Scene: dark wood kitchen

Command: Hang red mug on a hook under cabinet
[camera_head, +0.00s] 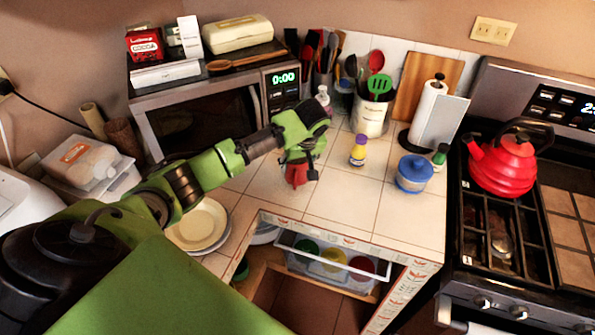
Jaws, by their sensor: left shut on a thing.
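My left arm reaches in from the left over the tiled counter. Its gripper (300,160) points down and is shut on the red mug (296,176). Only a small red part of the mug shows below the fingers; the rest is hidden by the gripper. The mug is over or at the counter (342,205); I cannot tell whether it touches the tiles. No hook and no hanging cabinet show in this view. My right gripper is not in view.
A microwave (168,132) stands behind the arm. A red kettle (504,166) sits on the stove. Plates (200,226) lie at left. Below, a clear bin (325,268) holds coloured items.

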